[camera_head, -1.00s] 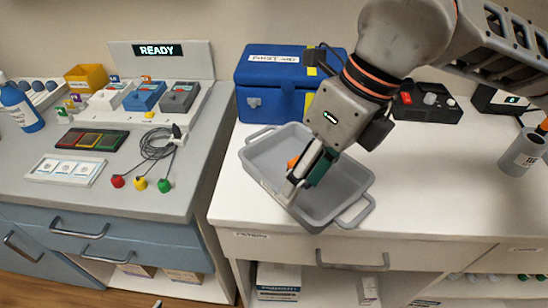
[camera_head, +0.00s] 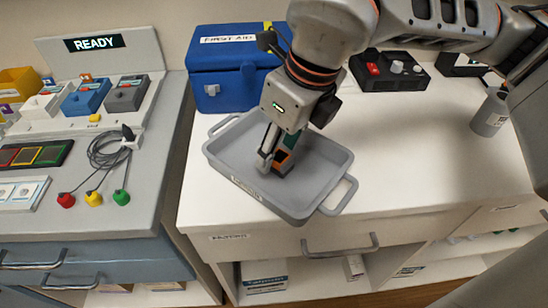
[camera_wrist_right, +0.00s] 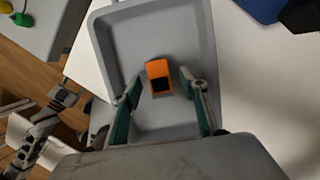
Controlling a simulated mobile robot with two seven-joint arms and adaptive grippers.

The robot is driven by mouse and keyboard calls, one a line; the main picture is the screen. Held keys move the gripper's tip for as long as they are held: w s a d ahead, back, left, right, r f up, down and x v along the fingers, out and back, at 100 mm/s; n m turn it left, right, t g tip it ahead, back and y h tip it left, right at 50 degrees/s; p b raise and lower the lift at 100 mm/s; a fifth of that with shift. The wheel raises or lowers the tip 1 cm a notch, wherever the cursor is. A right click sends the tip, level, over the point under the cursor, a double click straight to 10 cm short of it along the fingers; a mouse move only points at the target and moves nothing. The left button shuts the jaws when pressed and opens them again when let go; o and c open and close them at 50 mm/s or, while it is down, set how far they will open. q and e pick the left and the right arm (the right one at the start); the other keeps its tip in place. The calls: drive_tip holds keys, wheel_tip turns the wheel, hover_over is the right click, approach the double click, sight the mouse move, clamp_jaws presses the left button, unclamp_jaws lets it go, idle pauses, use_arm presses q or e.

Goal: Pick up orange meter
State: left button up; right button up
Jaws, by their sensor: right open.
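The orange meter (camera_wrist_right: 158,76), a small orange block with a dark face, lies in the grey tray (camera_wrist_right: 110,50). In the head view the meter (camera_head: 284,157) shows partly beside my right gripper (camera_head: 274,162), which points down into the tray (camera_head: 318,195). In the wrist view my right gripper (camera_wrist_right: 160,98) is open, with one green-padded finger on each side of the meter and gaps between. I cannot tell how high the fingertips are above the tray floor.
A blue first aid box (camera_head: 225,75) stands behind the tray. A black device with a red button (camera_head: 390,70) and a grey cylinder (camera_head: 490,112) are on the white counter. A side bench (camera_head: 120,190) with coloured leads is at left. The counter right of the tray is clear.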

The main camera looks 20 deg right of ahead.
drive_tip(key=shift+w+f, duration=0.15)
drive_tip(key=shift+f, duration=0.3)
drive_tip(key=shift+a+r, duration=0.1)
drive_tip(key=shift+r, duration=0.05)
drive_tip(key=c, duration=1.2)
drive_tip(key=shift+r, duration=0.15)
wheel_tip(320, 180, up, 8)
drive_tip(key=shift+f+p, duration=0.1)
drive_tip(key=shift+p, duration=0.9)
wheel_tip(320, 180, up, 11)
drive_tip(key=p, duration=0.2)
hover_over(278, 155)
use_arm(q)
drive_tip(key=shift+s+a+r, duration=0.1)
drive_tip(key=shift+s+a, duration=0.3)
drive_tip(key=shift+a, duration=0.3)
use_arm(e)
drive_tip(key=shift+r, duration=0.5)
